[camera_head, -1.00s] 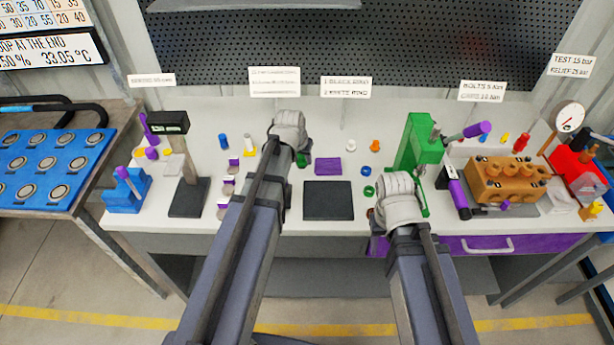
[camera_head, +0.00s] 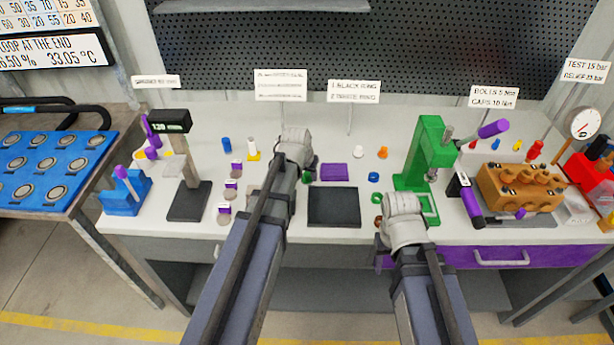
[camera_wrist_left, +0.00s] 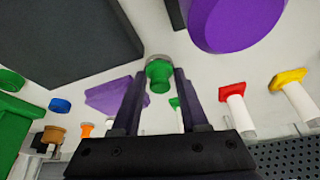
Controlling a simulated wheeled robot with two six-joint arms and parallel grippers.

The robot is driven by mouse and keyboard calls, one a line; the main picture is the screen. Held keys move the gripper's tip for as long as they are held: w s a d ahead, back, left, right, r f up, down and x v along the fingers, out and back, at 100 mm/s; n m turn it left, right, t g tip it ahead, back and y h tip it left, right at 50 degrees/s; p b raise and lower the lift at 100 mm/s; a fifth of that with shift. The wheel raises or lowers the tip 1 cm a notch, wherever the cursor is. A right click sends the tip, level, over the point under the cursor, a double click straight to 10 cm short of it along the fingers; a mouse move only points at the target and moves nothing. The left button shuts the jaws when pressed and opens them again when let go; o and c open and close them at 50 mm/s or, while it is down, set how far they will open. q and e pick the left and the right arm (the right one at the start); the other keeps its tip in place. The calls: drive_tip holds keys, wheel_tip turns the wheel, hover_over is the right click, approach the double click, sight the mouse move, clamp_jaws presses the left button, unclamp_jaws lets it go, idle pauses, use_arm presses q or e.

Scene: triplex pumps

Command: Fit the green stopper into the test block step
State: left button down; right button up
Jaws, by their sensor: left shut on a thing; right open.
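The green stopper (camera_wrist_left: 158,76) sits between the fingertips of my left gripper in the left wrist view, with a grey end showing above the green. My left gripper (camera_wrist_left: 157,88) is shut on it. In the head view the left gripper (camera_head: 304,172) is over the middle of the bench, mostly hidden by its wrist, with a bit of green beside it. My right gripper (camera_head: 392,222) is open by the foot of the green press, its fingers largely hidden. An orange-brown block (camera_head: 520,186) with several round fittings stands at right; I cannot tell whether it is the test block.
A dark pad (camera_head: 334,214) lies on the bench between the arms. The green press (camera_head: 432,145) stands behind my right gripper. A purple mat (camera_head: 334,172), a blue ring (camera_head: 374,177) and purple-topped pieces (camera_head: 231,183) lie nearby. A pressure gauge (camera_head: 585,123) stands far right.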

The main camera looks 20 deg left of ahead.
use_arm(q)
drive_tip(key=shift+f, duration=0.2)
drive_tip(key=c, duration=0.7)
unclamp_jaws()
drive_tip(key=shift+r, duration=0.2)
